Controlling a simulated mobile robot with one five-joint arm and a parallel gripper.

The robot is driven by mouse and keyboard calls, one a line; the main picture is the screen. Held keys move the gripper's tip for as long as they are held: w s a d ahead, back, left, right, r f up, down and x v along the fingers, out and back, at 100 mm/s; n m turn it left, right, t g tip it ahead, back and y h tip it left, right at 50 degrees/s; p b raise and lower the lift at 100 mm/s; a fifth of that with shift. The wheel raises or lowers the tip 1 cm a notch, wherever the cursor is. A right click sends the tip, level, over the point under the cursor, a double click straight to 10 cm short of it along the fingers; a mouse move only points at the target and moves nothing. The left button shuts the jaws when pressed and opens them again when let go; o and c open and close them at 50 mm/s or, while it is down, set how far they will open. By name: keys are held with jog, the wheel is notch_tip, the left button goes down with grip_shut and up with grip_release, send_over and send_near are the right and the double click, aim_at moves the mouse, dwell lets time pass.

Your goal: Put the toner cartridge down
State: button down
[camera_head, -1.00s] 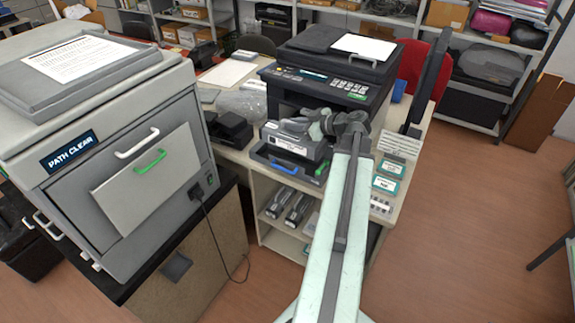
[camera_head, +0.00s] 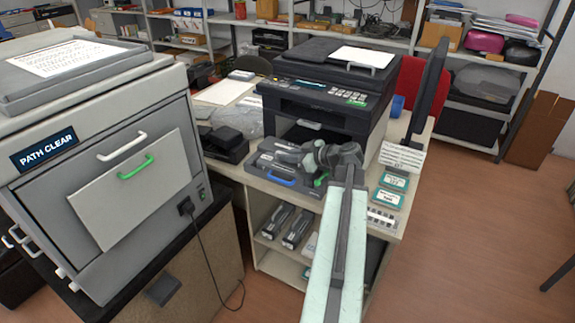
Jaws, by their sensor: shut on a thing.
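My gripper (camera_head: 285,153) is at the front of the black printer (camera_head: 325,100), over a dark tray (camera_head: 258,168) with a blue handle and a green tab. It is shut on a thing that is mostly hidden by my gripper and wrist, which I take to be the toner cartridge. I cannot tell whether that cartridge touches the tray. Dark toner cartridges (camera_head: 278,219) also lie on the shelf under the desk.
The grey machine (camera_head: 100,170) marked PATH CLEAR stands at the left. A monitor (camera_head: 428,90) and teal-labelled boxes (camera_head: 388,198) are on the desk at the right. A small black device (camera_head: 225,142) is left of the tray.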

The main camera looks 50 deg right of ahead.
jog(key=shift+f, duration=0.3)
jog(key=c, duration=1.5)
grip_release()
jog(key=shift+o, duration=0.2)
jog(key=shift+s+r+p, duration=0.15)
jog(key=shift+r+p, duration=0.2)
jog(key=shift+p, duration=0.05)
notch_tip(320, 180, up, 4)
jog(key=p, duration=0.4)
send_over(316, 174)
jog(key=shift+w+a, duration=0.1)
jog(key=shift+w, duration=0.3)
jog(key=shift+s, duration=0.45)
